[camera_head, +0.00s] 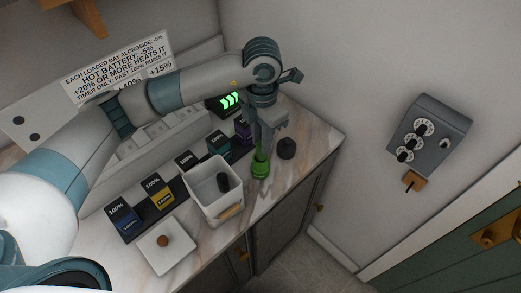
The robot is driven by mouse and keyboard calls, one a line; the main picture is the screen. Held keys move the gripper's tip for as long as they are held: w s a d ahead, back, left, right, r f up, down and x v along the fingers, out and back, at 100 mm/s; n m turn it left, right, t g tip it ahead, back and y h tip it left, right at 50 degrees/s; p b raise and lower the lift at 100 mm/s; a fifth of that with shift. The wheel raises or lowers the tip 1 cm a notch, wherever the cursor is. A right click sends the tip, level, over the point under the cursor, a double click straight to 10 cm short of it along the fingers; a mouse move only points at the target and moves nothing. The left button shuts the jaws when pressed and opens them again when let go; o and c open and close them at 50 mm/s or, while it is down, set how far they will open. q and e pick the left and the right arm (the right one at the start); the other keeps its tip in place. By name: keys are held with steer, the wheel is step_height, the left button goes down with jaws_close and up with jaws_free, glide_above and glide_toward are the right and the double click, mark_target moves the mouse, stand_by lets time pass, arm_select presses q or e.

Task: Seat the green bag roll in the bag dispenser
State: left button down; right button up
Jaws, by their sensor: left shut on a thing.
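My left gripper (262,143) reaches in over the right end of the counter, jaws pointing down. It is shut on a green thing (260,170), which looks like the green bag roll. The roll is upright, with its top partly hidden between the fingers and its wider lower end near the counter top. I cannot tell whether it touches the counter. A small dark round piece (287,149) stands just right of it, apart from the roll. I cannot tell which thing is the bag dispenser. My right gripper is not in view.
A white open bin (208,204) with a dark item inside stands left of the roll. A square white lid (164,252) with a wooden knob lies in front. Several labelled battery blocks (158,192) line the back. A grey dial box (431,131) hangs on the right wall.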

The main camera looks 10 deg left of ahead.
mark_target(260, 150)
arm_select(q)
steer(key=shift+a+f, duration=0.15)
steer(key=shift+a, duration=0.05)
steer(key=shift+f+b, duration=0.55)
steer(key=shift+f, duration=1.45)
steer(key=shift+f, duration=0.15)
steer(key=c, duration=1.5)
jaws_free()
steer(key=shift+c, duration=0.2)
